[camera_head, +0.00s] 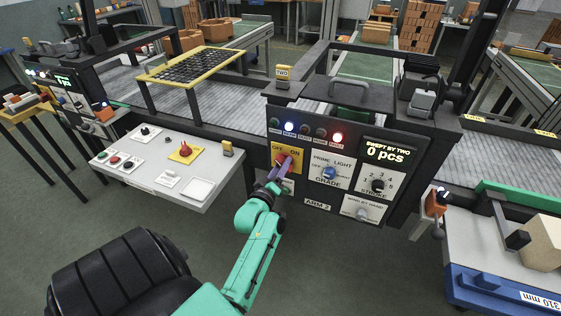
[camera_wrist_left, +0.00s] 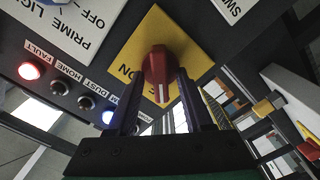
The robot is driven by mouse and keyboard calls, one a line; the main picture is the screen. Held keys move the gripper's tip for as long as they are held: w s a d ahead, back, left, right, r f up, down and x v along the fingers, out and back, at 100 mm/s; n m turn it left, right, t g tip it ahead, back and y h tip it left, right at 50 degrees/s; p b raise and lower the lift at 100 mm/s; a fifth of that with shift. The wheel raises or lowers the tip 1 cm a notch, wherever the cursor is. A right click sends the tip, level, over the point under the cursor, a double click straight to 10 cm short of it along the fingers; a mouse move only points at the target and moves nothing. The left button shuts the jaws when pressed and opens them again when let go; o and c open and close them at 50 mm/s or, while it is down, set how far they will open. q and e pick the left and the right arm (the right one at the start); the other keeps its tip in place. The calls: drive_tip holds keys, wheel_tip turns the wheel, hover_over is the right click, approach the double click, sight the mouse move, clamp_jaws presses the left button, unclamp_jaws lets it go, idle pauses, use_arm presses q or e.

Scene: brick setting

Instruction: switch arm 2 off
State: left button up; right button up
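My right gripper is not in view.
The panel also has indicator lamps (camera_head: 305,132), blue and red ones lit, a blue grade knob (camera_head: 329,172), a black stroke knob (camera_head: 378,185) and a display reading "0 pcs". A white control desk (camera_head: 150,184) juts out at left. A blue-edged bench (camera_head: 500,293) stands at right.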

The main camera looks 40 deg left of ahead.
use_arm(q)
drive_tip(key=p+v, duration=0.5)
drive_tip(key=v, duration=0.9)
drive_tip(key=shift+s+p, duration=0.25)
drive_tip(key=shift+p, duration=0.1)
drive_tip(key=shift+d, duration=0.15)
